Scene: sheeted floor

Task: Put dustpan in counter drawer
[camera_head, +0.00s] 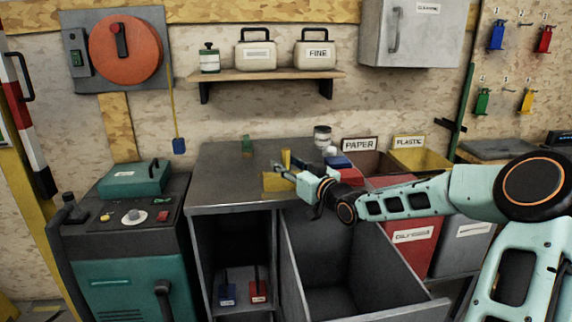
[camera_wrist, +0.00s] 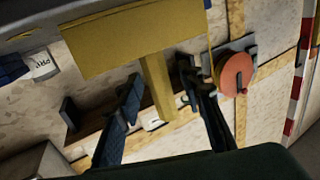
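A yellow dustpan (camera_head: 280,182) with an upright handle sits on the dark counter top (camera_head: 225,175), near its front edge. My gripper (camera_head: 300,176) is just right of it. In the wrist view the dustpan's flat yellow pan (camera_wrist: 130,42) fills the upper middle, and its handle points down between my two fingers (camera_wrist: 165,100). The fingers stand apart, with a visible gap beside the handle on the right. The counter drawer (camera_head: 318,290) is pulled out, and its visible inside looks empty. My forearm hides part of the counter's right side.
Red and yellow bins (camera_head: 422,158) stand right of the counter. A green object (camera_head: 248,144) and jars (camera_head: 322,136) are at the counter's back. A shelf (camera_head: 262,75) hangs above.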

